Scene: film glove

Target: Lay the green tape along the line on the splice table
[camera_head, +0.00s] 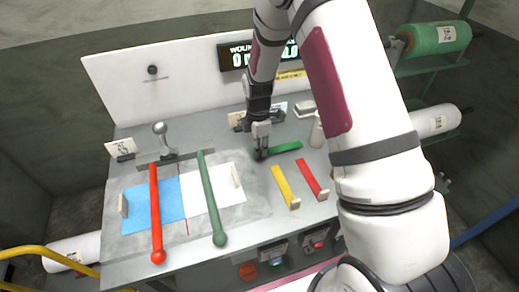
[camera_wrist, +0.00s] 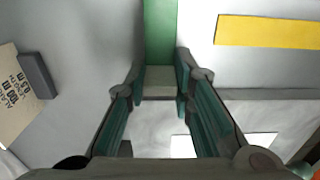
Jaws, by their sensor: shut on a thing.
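The green tape (camera_head: 286,146) lies at the back of the table, right of the work area; in the wrist view its strip (camera_wrist: 160,30) runs away from me. My gripper (camera_head: 262,153) is shut on the pale block at the tape's near end, which sits between the fingertips (camera_wrist: 159,82) in the wrist view. The splice table (camera_head: 255,195) carries a blue sheet (camera_head: 171,203) and a white sheet (camera_head: 212,205) side by side. A thin red line (camera_head: 187,227) shows at their seam. I cannot tell whether the tape touches the surface.
A red bar (camera_head: 155,210) and a green bar (camera_head: 210,195) lie across the blue and white sheets. Yellow tape (camera_head: 282,183) and red tape (camera_head: 308,175) lie to the right. A lever with a round knob (camera_head: 160,128) stands behind. Film rolls (camera_head: 436,39) hang at right.

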